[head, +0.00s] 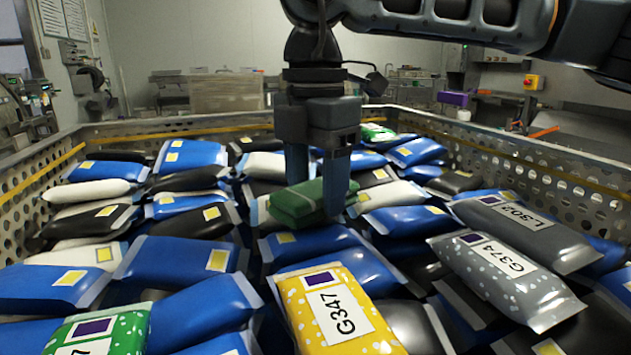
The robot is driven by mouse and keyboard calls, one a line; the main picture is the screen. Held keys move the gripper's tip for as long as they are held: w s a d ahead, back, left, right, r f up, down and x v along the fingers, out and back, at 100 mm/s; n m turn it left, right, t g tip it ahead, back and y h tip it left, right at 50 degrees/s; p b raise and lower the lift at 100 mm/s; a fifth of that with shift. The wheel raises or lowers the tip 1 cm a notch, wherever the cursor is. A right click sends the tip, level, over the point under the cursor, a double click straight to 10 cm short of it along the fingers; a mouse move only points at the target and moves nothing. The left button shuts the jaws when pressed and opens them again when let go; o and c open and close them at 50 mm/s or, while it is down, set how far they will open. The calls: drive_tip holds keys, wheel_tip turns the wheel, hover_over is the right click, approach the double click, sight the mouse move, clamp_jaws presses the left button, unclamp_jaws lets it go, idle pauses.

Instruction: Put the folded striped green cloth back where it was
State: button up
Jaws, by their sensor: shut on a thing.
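The folded striped green cloth (297,203) is in the middle of the head view, just above or touching the packets in the crate. I cannot tell whether it rests on them. My gripper (318,200) points straight down. Its two fingers stand on either side of the cloth's right part and are shut on it.
A perforated metal crate (575,200) surrounds a heap of pouches. Blue pouches (190,312) crowd the left. Little bare room shows.

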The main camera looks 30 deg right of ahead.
sight(316, 187)
drive_tip(key=o, duration=0.9)
drive_tip(key=shift+f, duration=0.1)
drive_tip(key=shift+o, duration=0.2)
wheel_tip(316, 187, up, 12)
drive_tip(key=b, duration=0.1)
